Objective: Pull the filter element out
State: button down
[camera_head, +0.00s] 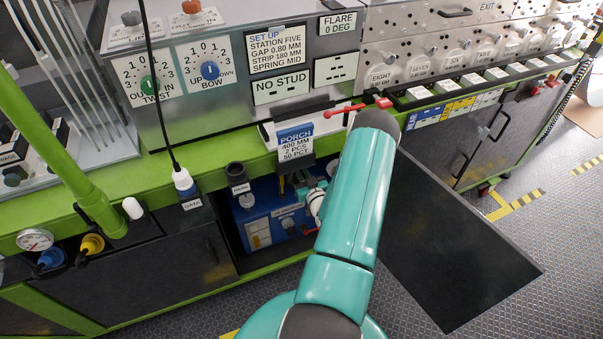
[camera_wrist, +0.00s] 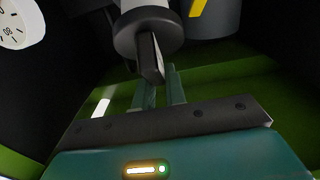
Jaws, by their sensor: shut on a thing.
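In the wrist view, a grey round body with a dark flange, which looks like the filter element (camera_wrist: 143,35), hangs from above with a flat dark tab (camera_wrist: 152,62) below it. My gripper (camera_wrist: 160,78) has its two teal fingers shut on this tab. The top of the element runs out of the picture, so I cannot tell how far it sits in its housing. In the head view my gripper (camera_head: 303,187) is at the open bay under the green counter edge, partly hidden by my arm. The element is not clear there.
A blue unit (camera_head: 262,217) stands inside the bay. The black cup (camera_head: 237,177) and a hanging cable with a white plug (camera_head: 183,181) are left of my gripper. A dark panel (camera_head: 450,235) juts out on the right. A dial gauge (camera_wrist: 17,22) shows in the wrist view.

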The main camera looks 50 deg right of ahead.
jog(key=shift+s+a+r, duration=0.2)
jog(key=shift+s+r, duration=0.2)
jog(key=shift+s+a+r, duration=0.1)
jog(key=shift+s+r, duration=0.1)
jog(key=shift+s+a+r, duration=0.15)
jog(key=shift+s+r, duration=0.05)
jog(key=shift+r, duration=0.05)
jog(key=shift+s+a+r, duration=0.1)
jog(key=shift+s+r, duration=0.15)
jog(key=shift+s+a+r, duration=0.3)
jog(key=shift+s+r, duration=0.1)
jog(key=shift+s+a+r, duration=0.1)
jog(key=shift+s+r, duration=0.2)
dwell(0.5)
